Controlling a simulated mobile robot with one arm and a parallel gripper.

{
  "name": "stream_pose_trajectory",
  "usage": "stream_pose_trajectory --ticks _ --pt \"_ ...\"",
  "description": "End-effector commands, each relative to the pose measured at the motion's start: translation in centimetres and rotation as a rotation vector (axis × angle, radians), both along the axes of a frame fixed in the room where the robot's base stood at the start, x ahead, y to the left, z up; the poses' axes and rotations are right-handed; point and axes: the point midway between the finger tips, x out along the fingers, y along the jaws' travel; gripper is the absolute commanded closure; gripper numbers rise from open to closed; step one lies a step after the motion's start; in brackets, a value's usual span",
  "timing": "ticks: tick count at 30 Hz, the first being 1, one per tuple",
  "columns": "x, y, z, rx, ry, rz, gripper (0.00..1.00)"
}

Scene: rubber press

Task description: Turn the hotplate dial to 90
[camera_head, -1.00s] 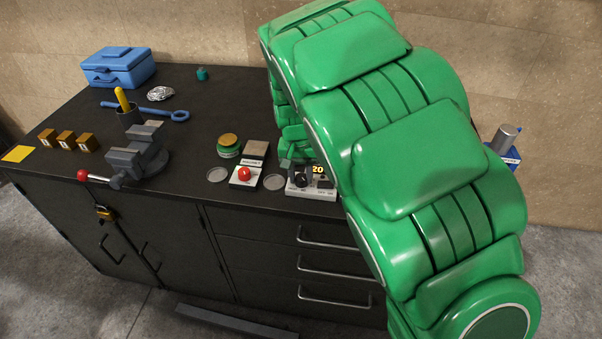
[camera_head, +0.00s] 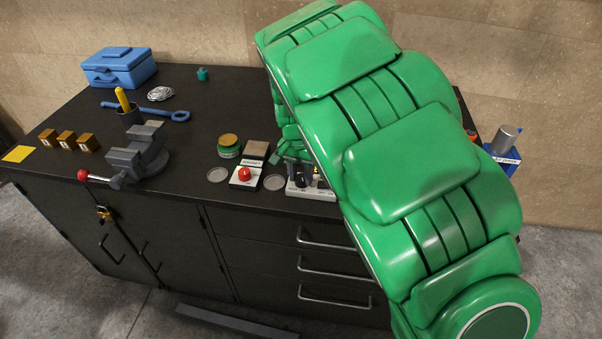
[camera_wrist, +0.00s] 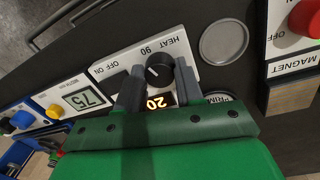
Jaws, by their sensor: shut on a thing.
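The hotplate dial (camera_wrist: 160,74) is a round black knob with a white mark, in the wrist view's upper middle. It sits on a white panel (camera_wrist: 186,47) lettered HEAT, 90 and OFF ON. My gripper (camera_wrist: 159,67) has its dark fingers on either side of the dial, shut on it. An orange readout (camera_wrist: 158,101) showing 20 lies between the fingers, partly covered. In the head view the hotplate unit (camera_head: 318,194) stands at the bench's front edge, mostly hidden by my green arm.
A red MAGNET button (camera_head: 244,174) and round grey discs (camera_head: 274,182) lie left of the hotplate. A vise (camera_head: 137,160) stands farther left.

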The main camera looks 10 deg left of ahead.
Motion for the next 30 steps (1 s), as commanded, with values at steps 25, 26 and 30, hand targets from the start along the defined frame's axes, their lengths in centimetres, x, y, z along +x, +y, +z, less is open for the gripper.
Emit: stream_pose_trajectory --ticks 25,26,30 --pt "0.1 0.1 1.8 0.002 -0.002 0.000 0.38" --pt "0.1 0.1 2.2 0.002 -0.004 0.000 0.38" --pt "0.2 0.3 4.4 0.002 -0.004 0.000 0.38"
